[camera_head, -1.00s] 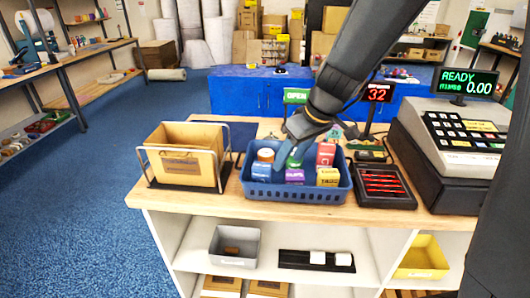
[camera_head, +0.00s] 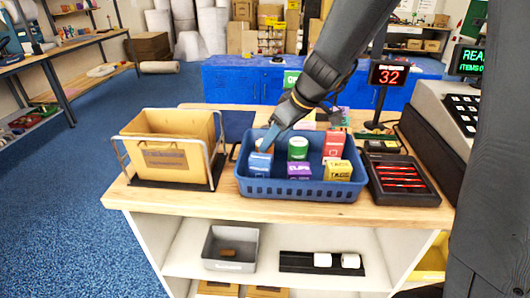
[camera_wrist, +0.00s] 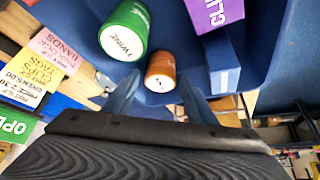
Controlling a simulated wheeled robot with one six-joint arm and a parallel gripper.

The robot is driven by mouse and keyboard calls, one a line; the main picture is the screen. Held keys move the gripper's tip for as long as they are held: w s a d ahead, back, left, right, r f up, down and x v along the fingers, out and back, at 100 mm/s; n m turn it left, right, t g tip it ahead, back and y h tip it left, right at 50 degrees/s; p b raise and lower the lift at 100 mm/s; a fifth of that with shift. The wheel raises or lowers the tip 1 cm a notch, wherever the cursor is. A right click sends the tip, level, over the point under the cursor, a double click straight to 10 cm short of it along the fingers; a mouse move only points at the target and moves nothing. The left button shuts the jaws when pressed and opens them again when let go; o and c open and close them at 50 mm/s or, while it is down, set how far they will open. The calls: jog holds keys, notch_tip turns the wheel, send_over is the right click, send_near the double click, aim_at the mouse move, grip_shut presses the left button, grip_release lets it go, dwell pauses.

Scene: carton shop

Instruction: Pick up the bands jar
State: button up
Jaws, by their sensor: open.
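A small orange-brown jar, apparently the bands jar (camera_wrist: 160,72), stands in the blue basket (camera_head: 300,190) on the counter; its lettering is too small to read. In the wrist view it lies between my two open fingers (camera_wrist: 150,88), with no clear contact. In the head view my gripper (camera_head: 268,142) reaches down into the basket's back left and largely hides this jar. A green twine jar (camera_head: 298,148) stands just right of it and shows beside it in the wrist view (camera_wrist: 126,30).
The basket also holds a blue box (camera_head: 260,165), a purple clips box (camera_head: 299,170), a yellow tags box (camera_head: 338,170) and a red box (camera_head: 334,146). An envelope rack (camera_head: 172,150) stands left; a black pen tray (camera_head: 402,180) stands right.

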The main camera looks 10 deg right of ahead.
jog(key=shift+p+x, duration=0.75)
jog(key=shift+x, duration=2.45)
jog(key=shift+a+r, duration=0.1)
jog(key=shift+a, duration=0.1)
jog(key=c, duration=0.8)
jog(key=shift+r, duration=0.1)
